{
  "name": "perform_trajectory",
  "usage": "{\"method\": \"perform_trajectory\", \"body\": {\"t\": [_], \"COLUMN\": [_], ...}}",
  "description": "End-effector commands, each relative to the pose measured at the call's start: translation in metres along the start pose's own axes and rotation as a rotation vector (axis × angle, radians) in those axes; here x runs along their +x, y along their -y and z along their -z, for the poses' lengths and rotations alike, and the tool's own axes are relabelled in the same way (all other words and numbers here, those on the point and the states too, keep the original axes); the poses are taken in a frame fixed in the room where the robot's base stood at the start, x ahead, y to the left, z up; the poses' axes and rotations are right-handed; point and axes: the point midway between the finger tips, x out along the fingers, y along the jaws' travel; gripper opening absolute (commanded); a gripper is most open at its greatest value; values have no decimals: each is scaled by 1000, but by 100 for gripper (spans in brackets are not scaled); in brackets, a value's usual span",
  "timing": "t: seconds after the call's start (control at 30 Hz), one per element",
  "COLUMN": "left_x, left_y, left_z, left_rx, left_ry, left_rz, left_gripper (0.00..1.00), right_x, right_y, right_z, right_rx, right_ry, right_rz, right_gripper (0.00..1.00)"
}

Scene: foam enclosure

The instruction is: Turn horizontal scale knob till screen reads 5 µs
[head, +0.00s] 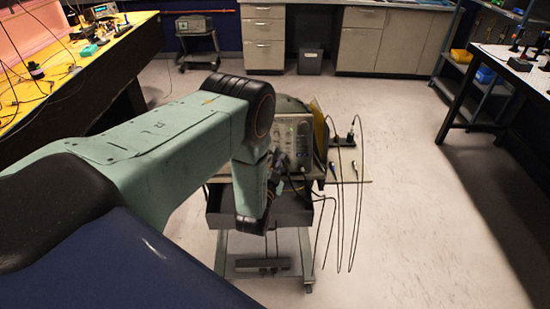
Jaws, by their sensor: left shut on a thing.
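The oscilloscope (297,131) stands on a wheeled cart in the middle of the head view, its knobbed front panel partly facing me. My left arm reaches in from the left and covers the left part of the panel. My left gripper (279,168) is at the lower part of the panel, shut on a small knob there. The fingertips and the knob are too small and too covered to make out clearly. The screen reading cannot be seen. My right gripper is out of view.
The cart (306,242) has a grey drawer or bin under its top. Black cables (340,205) hang over its right side. A yellow-topped bench (75,65) is at the left and a dark-legged table (520,72) at the right. The floor right of the cart is clear.

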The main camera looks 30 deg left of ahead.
Motion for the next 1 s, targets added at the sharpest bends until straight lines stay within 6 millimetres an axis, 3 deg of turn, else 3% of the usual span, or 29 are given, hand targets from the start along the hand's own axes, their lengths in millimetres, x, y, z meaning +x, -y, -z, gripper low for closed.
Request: {"method": "perform_trajectory", "body": {"t": [0.27, 1.0], "left_x": [1, 1], "left_y": [-1, -5], "left_z": [-1, 1], "left_rx": [-40, -419], "left_ry": [2, 14], "left_rz": [23, 229], "left_gripper": [0, 0], "right_x": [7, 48], "right_y": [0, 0], "right_z": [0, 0], "right_rx": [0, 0], "right_ry": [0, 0], "right_rz": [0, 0], "right_gripper": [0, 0]}}
